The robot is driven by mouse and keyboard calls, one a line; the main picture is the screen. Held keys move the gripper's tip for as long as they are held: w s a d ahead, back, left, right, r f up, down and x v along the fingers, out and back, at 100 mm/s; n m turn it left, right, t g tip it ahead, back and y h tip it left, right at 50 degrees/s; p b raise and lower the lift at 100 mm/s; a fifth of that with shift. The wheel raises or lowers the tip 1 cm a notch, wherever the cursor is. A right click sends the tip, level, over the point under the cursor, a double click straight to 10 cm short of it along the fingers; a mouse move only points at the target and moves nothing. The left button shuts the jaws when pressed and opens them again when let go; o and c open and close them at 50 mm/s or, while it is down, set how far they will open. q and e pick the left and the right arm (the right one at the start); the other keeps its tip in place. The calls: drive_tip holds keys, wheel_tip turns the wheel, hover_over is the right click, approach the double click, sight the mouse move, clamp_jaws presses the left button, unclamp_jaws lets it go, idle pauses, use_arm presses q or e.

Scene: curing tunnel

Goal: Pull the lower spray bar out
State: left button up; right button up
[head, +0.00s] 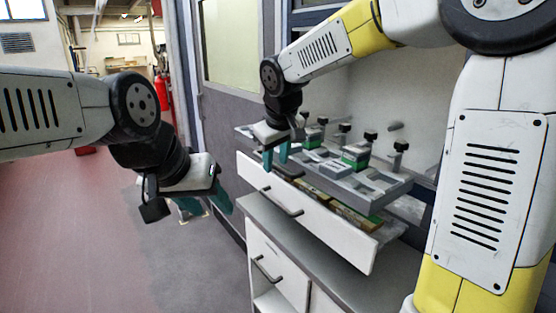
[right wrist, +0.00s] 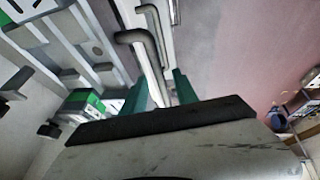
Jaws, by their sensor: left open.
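No part is clearly recognisable as a spray bar. A long white drawer-like front (head: 325,222) with a dark bar handle (head: 280,201) stands out from the unit below a grey rack. A lower white front (head: 277,262) has a similar handle (head: 267,269). My right gripper (head: 275,159) is at the upper front's far-left top edge, its teal fingers apart. In the right wrist view a white edge shows between these fingers (right wrist: 163,90); contact cannot be told. The two handles show beyond them. My left gripper (head: 217,200) is open and empty, left of the unit.
The grey rack (head: 385,190) above the drawer-like front carries several black knobs and green blocks. A grey ledge (head: 290,236) runs below. A grey wall panel (head: 222,120) stands behind. The red floor (head: 70,230) at left is clear. A red extinguisher (head: 162,88) stands far back.

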drive_tip(key=v, duration=0.7)
drive_tip(key=shift+s+r, duration=0.2)
drive_tip(key=shift+r, duration=0.15)
